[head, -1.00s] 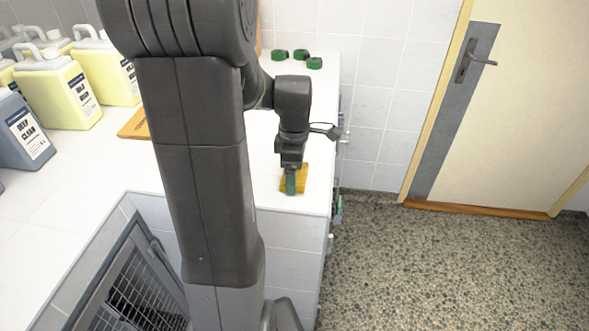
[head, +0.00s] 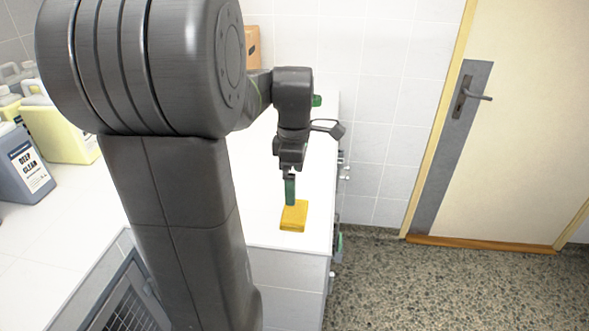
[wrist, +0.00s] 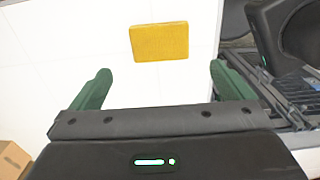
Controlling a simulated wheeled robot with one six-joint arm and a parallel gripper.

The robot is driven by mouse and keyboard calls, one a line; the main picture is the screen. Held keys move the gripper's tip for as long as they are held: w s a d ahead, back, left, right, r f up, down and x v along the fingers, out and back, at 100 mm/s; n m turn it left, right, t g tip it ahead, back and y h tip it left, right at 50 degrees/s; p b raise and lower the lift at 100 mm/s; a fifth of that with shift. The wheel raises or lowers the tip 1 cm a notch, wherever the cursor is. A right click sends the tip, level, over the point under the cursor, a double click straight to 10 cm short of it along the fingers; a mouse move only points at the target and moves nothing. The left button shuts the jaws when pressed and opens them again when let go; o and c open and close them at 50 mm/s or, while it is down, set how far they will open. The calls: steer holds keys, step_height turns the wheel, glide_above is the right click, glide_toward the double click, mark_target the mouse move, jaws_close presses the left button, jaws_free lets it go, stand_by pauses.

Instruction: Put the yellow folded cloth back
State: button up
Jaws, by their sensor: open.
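The yellow folded cloth (head: 293,216) lies flat on the white tiled counter, near its front right corner. It also shows in the wrist view (wrist: 159,41), beyond the fingertips and between their lines. My gripper (head: 290,198) is just behind the cloth in the head view, above the counter. In the wrist view my gripper (wrist: 160,80) has its two green fingers wide apart with nothing between them. The cloth is apart from both fingers.
Plastic jugs of yellow (head: 58,130) and grey-blue (head: 22,165) liquid stand at the left on the counter (head: 40,235). A cardboard box (head: 252,45) is at the back. A barred kennel door (head: 128,300) is below. Speckled floor and a closed door (head: 520,130) lie right.

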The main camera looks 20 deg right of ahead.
mark_target(294, 210)
step_height(294, 210, up, 2)
steer(key=shift+r, duration=0.25)
step_height(294, 210, down, 12)
steer(key=shift+f, duration=0.1)
steer(key=shift+w+r+p, duration=0.1)
steer(key=shift+r+p, duration=0.15)
steer(key=shift+p, duration=0.05)
steer(key=shift+r, duration=1.2)
